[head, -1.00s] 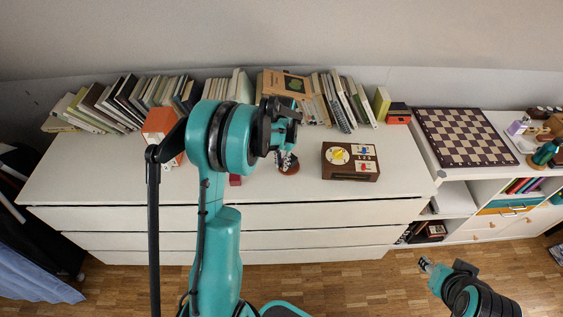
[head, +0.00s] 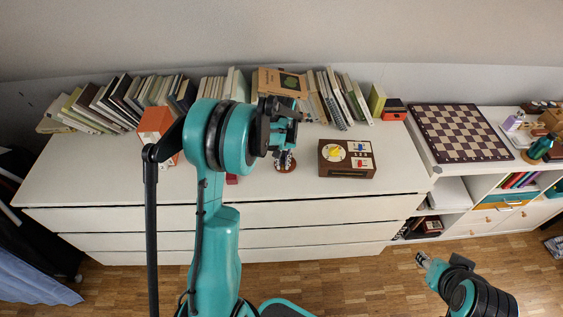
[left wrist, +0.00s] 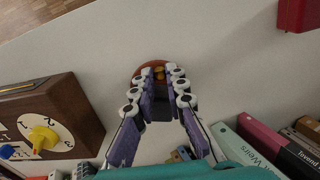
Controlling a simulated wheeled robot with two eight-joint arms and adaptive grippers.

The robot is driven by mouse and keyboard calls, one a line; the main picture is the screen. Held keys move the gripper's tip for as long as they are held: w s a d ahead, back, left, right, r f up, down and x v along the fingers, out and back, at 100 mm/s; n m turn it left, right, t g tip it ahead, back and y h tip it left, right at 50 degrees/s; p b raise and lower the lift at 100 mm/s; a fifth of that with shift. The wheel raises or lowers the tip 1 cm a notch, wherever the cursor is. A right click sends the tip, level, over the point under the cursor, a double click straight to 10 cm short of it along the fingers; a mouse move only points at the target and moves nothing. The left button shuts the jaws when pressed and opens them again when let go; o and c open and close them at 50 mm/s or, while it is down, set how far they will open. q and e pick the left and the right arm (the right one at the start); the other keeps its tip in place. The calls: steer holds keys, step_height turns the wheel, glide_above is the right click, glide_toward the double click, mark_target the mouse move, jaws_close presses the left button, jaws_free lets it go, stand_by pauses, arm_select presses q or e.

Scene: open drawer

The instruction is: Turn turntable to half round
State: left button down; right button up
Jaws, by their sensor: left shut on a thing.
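The turntable (head: 280,169) is a small round reddish-brown disc on the white dresser top, left of the brown dial box. My left gripper (head: 284,157) is over it and hides most of it in the head view. In the left wrist view the turntable's orange-brown rim (left wrist: 137,72) shows beyond the purple-and-white fingers of my left gripper (left wrist: 160,75). They are shut on a small orange-yellow part at its middle. The turntable's angle cannot be read. My right gripper (head: 423,260) is low at the right, over the wooden floor, away from the dresser top; its opening is too small to tell.
The brown box (head: 347,158) with a yellow pointer dial stands right of the turntable. A row of books (head: 338,100) lines the wall. An orange box (head: 155,122) stands at the left, a chessboard (head: 459,132) at the right. The dresser's front strip is clear.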

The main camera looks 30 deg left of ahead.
arm_select(q)
steer(key=shift+w+d+n, duration=0.1)
steer(key=shift+d+n, duration=0.25)
steer(key=shift+n, duration=0.85)
steer(key=shift+d+n, duration=0.1)
steer(key=shift+n, duration=0.3)
steer(key=c, duration=1.5)
jaws_free()
steer(key=shift+c, duration=0.2)
step_height(320, 180, up, 12)
